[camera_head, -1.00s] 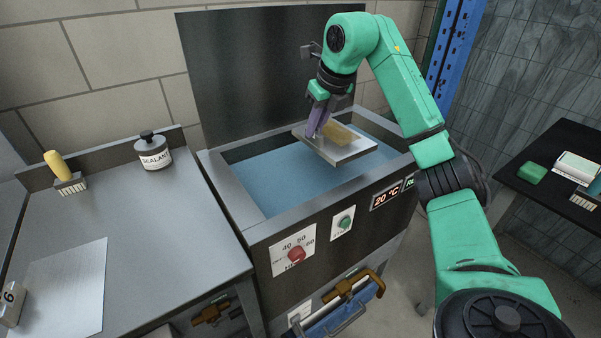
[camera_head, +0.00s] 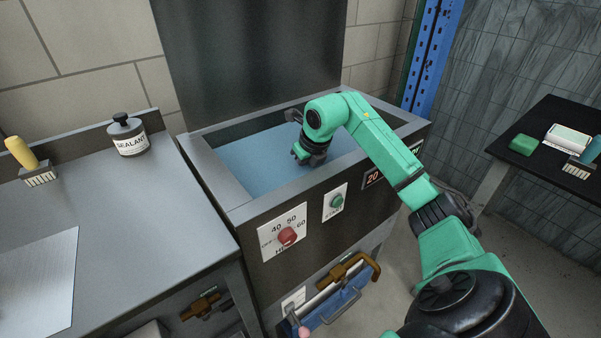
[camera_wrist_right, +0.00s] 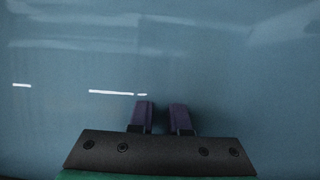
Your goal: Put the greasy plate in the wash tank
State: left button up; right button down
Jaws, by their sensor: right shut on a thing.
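The wash tank (camera_head: 228,192) is a dark metal basin filled with blue water. My right gripper (camera_head: 306,160) is lowered inside it, down at the water. In the right wrist view its two purple fingers (camera_wrist_right: 161,116) point into the blue water, with a narrow gap between their visible parts; their tips are hidden. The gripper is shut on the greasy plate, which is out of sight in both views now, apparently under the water. My left gripper is not in view.
The tank's front has a red knob (camera_head: 287,236) and a green start button (camera_head: 337,202). A steel bench at left holds a sealant jar (camera_head: 129,137) and a yellow-handled brush (camera_head: 28,161). A dark table at right holds a green block (camera_head: 524,145).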

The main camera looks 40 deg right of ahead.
jog(key=shift+r, duration=0.1)
jog(key=shift+f, duration=0.3)
jog(key=c, duration=0.9)
grip_release()
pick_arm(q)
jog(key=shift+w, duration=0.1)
pick_arm(e)
jog(key=shift+r, duration=0.15)
pick_arm(q)
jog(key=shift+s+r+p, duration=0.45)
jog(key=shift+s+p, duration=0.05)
jog(key=shift+p, duration=0.05)
pick_arm(e)
jog(key=v, duration=1.2)
jog(key=shift+s+r, duration=0.1)
jog(key=shift+r, duration=0.1)
